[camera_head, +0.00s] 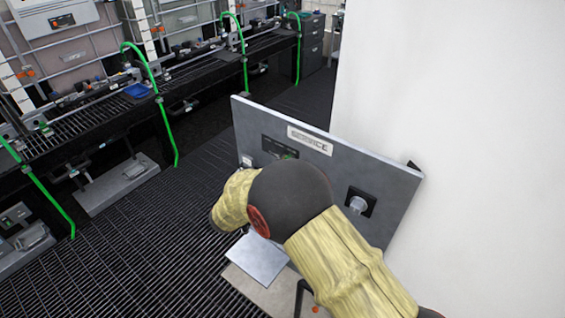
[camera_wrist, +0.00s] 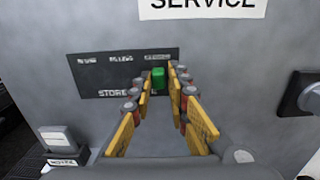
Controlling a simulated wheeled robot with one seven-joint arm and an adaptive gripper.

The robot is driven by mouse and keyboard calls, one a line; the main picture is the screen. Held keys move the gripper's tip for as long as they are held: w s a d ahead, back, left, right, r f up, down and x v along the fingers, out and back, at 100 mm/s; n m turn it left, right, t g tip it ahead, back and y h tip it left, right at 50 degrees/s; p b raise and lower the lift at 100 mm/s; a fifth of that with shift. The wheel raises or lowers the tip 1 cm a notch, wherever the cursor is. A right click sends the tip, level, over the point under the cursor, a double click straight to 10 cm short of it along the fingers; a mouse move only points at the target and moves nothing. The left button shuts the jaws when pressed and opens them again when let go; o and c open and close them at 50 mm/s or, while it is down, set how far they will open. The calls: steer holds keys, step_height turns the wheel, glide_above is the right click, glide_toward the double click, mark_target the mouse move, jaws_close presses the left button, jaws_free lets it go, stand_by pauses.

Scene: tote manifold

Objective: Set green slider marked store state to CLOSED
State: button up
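The green slider (camera_wrist: 158,78) sits in a dark label plate (camera_wrist: 100,72) on a grey upright panel. It stands at the right part of the plate, under the rightmost of several small white labels, which are too blurred to read surely. "STORE" shows at the plate's lower left. My gripper (camera_wrist: 159,76) has its yellow-padded fingers apart, one on each side of the slider. A narrow gap seems to show beside it, and contact is not clear. In the head view my arm hides the gripper; part of the plate (camera_head: 272,146) shows above it.
A white "SERVICE" label (camera_wrist: 205,8) is above the plate. A dark-based knob (camera_head: 360,203) is on the panel's right, and a small switch box (camera_wrist: 62,143) is at lower left. A white wall (camera_head: 460,130) stands close on the right. Grated floor (camera_head: 150,250) is open at left.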

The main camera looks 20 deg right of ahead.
steer(key=o, duration=0.4)
steer(key=shift+d, duration=0.1)
steer(key=shift+s, duration=0.1)
steer(key=v, duration=1.2)
